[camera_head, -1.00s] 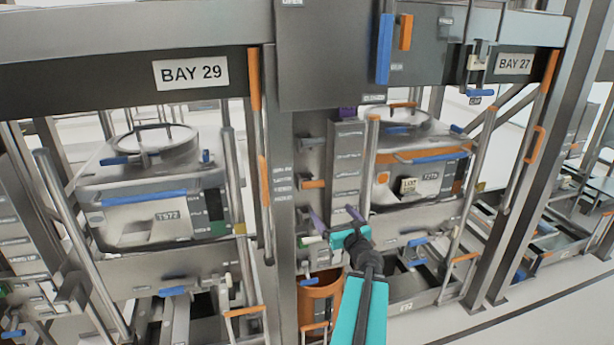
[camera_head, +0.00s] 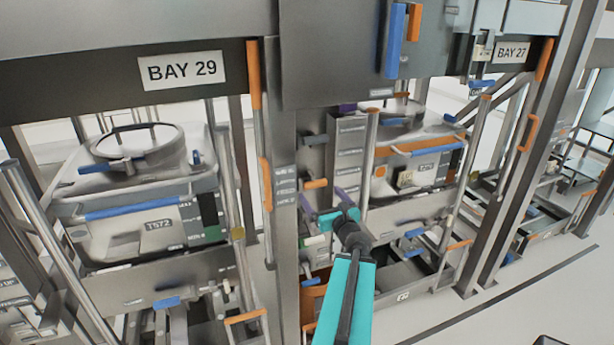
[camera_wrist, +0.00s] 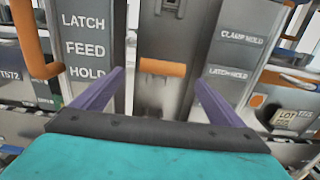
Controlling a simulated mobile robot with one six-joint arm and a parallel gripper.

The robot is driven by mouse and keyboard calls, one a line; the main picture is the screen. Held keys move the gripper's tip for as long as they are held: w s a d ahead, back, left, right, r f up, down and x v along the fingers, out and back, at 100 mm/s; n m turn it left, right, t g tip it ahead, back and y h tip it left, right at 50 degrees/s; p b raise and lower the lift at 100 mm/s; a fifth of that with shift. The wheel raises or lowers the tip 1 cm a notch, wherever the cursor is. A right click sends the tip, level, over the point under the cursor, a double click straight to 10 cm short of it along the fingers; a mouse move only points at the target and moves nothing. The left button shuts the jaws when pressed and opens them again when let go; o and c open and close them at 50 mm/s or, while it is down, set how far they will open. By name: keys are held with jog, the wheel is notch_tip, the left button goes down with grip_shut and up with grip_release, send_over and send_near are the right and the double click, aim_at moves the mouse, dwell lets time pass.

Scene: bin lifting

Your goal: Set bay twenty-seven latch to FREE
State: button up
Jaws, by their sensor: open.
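The BAY 27 sign (camera_head: 511,52) is at the upper right in the head view. On the post between the bays, an orange lever handle (camera_head: 316,183) sticks out. An orange handle (camera_wrist: 163,67) also shows in the wrist view, ahead of and between my fingertips, lying crosswise on a grey plate. Contact is not visible.
The BAY 29 sign (camera_head: 182,70) and its bin (camera_head: 140,205) are at left. The Bay 27 bin (camera_head: 420,165) stands right of the post. An orange vertical handle (camera_wrist: 33,40) is close at left in the wrist view. Open floor lies at lower right.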

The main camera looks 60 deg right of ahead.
jog(key=shift+s, duration=0.1)
jog(key=shift+d+f+b, duration=0.1)
jog(key=shift+d+b, duration=0.1)
jog(key=shift+b, duration=0.2)
jog(key=shift+w+d+f+b, duration=0.1)
jog(key=shift+w+d+b, duration=0.2)
jog(key=shift+b, duration=0.75)
jog(key=b+x, duration=0.2)
jog(key=b, duration=0.4)
jog(key=shift+a, duration=0.1)
jog(key=shift+p+x, duration=1.8)
jog(key=shift+x, duration=3.65)
